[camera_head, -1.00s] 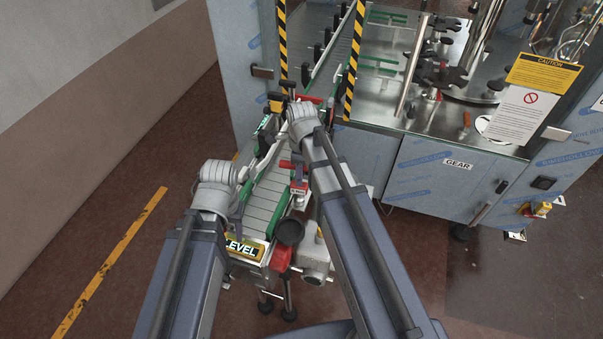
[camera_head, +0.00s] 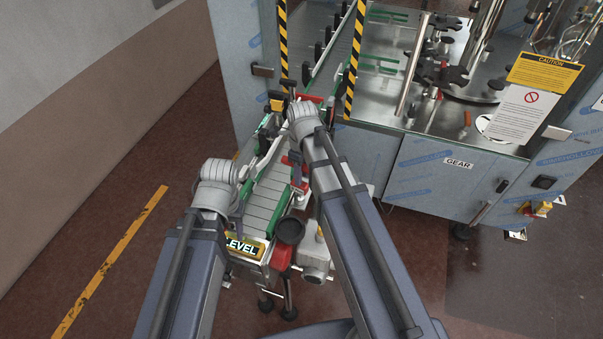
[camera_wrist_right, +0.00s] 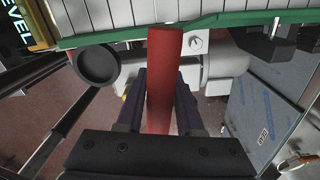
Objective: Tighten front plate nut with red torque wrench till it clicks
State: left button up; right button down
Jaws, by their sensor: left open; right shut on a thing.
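A red handle (camera_wrist_right: 164,70), which looks like the torque wrench's, stands between the two dark fingers of my right gripper (camera_wrist_right: 160,95) in the right wrist view. The gripper is shut on it. The handle reaches up to the green conveyor edge. In the head view my right gripper (camera_head: 297,176) is small and partly hidden by its arm, beside the right side of the conveyor. My left gripper is open beyond its pale wrist (camera_head: 218,172), left of the conveyor; its fingers are hard to make out. I cannot pick out the front plate nut.
The slatted conveyor (camera_head: 268,192) runs between my arms, with a LEVEL sign (camera_head: 243,245) at its near end. A round black cup (camera_head: 290,231) and grey motor (camera_head: 316,262) sit at its right. The steel machine (camera_head: 440,175) stands behind. Floor at left is clear.

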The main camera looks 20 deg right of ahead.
jog(key=shift+r+p, duration=3.05)
jog(key=shift+f, duration=0.15)
